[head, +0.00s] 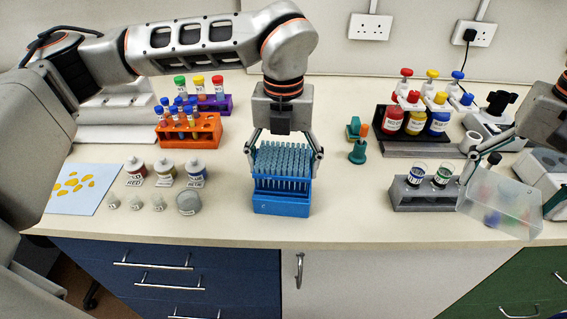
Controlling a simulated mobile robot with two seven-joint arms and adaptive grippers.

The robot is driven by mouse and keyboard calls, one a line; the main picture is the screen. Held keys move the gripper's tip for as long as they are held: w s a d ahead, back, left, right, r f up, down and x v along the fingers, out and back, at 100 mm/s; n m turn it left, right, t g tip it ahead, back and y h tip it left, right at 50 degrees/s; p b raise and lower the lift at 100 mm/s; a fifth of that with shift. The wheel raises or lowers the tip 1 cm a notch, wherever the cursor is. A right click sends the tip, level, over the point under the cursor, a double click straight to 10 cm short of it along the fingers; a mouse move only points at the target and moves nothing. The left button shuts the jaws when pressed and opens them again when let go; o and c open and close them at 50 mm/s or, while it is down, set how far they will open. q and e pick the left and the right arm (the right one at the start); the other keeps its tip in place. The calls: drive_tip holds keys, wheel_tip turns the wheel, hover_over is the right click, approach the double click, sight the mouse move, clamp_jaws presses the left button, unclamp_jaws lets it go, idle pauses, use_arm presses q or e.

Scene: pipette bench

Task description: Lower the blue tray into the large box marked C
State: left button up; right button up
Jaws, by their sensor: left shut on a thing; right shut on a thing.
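The blue tray (283,160) is full of blue-grey pipette tips and sits level in my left gripper (285,157), whose two fingers close on its left and right sides. The tray is directly over the blue box (281,206), which has a small pale C on its front. The tips hang below the tray, and their lower ends reach the box's mouth. The box's inside is hidden behind its front wall and the tips. My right gripper (479,165) is at the right, shut on a clear, frosted lid (500,205) held tilted over the bench's front edge.
An orange rack (190,131) with tubes stands left of the box, with small labelled jars (165,174) before it. A green stand (357,151) and a grey rack (408,192) with two vials are to the right. The bench directly beside the box is clear.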

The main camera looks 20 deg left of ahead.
use_arm(q)
drive_tip(key=shift+f, duration=0.1)
use_arm(e)
drive_tip(key=shift+f, duration=0.1)
use_arm(q)
drive_tip(key=shift+f+b, duration=0.65)
drive_tip(key=shift+f, duration=0.35)
use_arm(e)
drive_tip(key=shift+f, duration=0.75)
use_arm(q)
drive_tip(key=shift+f, duration=0.2)
use_arm(e)
drive_tip(key=shift+f, duration=0.15)
